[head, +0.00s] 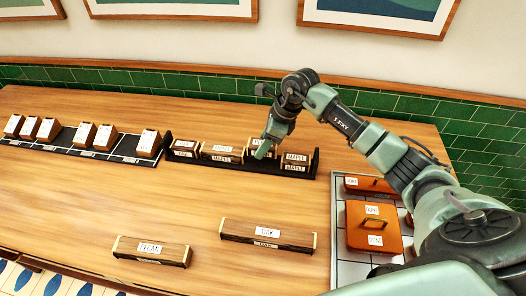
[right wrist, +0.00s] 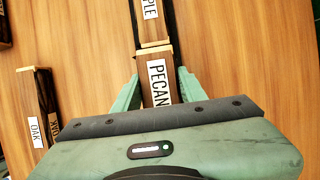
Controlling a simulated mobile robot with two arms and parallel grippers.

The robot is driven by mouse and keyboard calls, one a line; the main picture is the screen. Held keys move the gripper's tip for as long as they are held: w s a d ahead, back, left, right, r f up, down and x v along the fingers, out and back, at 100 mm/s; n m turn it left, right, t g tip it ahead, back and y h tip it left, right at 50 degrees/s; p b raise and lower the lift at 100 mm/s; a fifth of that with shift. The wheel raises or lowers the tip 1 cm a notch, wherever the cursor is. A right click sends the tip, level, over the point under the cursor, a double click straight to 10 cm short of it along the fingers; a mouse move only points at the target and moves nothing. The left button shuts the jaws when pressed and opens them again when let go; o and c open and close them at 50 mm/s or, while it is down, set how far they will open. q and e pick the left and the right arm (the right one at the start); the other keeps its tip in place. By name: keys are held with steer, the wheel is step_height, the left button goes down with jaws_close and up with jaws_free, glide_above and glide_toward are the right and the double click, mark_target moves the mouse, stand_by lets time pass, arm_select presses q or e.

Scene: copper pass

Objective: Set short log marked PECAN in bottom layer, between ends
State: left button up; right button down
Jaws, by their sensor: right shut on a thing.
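The short PECAN log (right wrist: 158,85) is between the fingers of my right gripper (right wrist: 157,92) in the right wrist view, its label facing the camera. A MAPLE log (head: 297,160) is at the rack's right end. I cannot tell whether the PECAN log rests on the rack. My left gripper is not in view.
Another log (head: 222,152) lies in the rack left of my gripper. A longer PECAN log (head: 152,250) and an OAK log (head: 268,235) lie in front. Orange boxes (head: 374,230) stand on a tray at right. A black strip (head: 90,150) holds several labelled blocks at left.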

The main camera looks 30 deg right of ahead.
mark_target(263, 162)
step_height(263, 162, down, 4)
steer(key=shift+f+p, duration=0.1)
steer(key=shift+p, duration=0.45)
steer(key=shift+f, duration=0.2)
steer(key=c, duration=0.8)
jaws_free()
steer(key=shift+r, duration=0.15)
steer(key=b+v, duration=0.3)
steer(key=v, duration=0.8)
steer(key=shift+r, duration=0.1)
steer(key=shift+s+d+r, duration=0.15)
steer(key=shift+r, duration=0.3)
